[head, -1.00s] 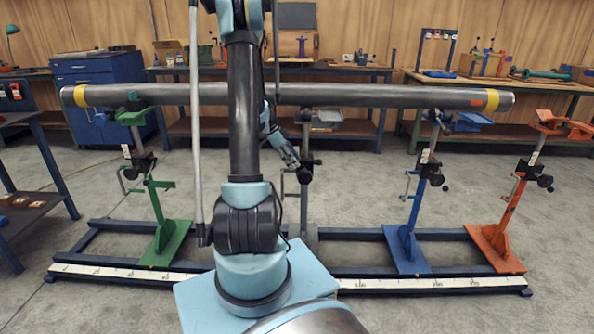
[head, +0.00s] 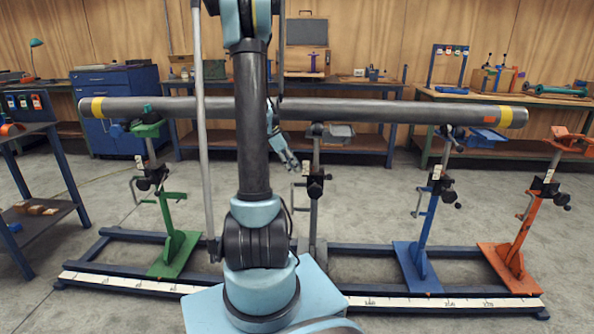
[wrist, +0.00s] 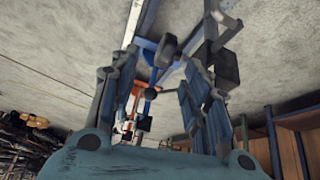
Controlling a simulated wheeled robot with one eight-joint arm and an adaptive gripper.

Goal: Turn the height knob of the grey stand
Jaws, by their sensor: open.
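The grey stand (head: 314,215) stands behind my arm under the middle of the long steel pipe (head: 400,111). Its dark height knob (head: 317,185) and a small crank show on its post. My gripper (head: 290,165) is open and empty, pointing down, to the upper left of the knob and apart from it. In the wrist view, my open fingers (wrist: 163,68) frame a dark knob (wrist: 168,46), with a grey post and dark block (wrist: 222,68) to its right. Whether the knob lies between the fingertips or beyond them I cannot tell.
A green stand (head: 174,250) is at left. A blue stand (head: 418,262) and an orange stand (head: 512,256) are at right. All stand on a blue rail frame (head: 110,283). Workbenches line the back wall. A dark table (head: 45,225) is at far left.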

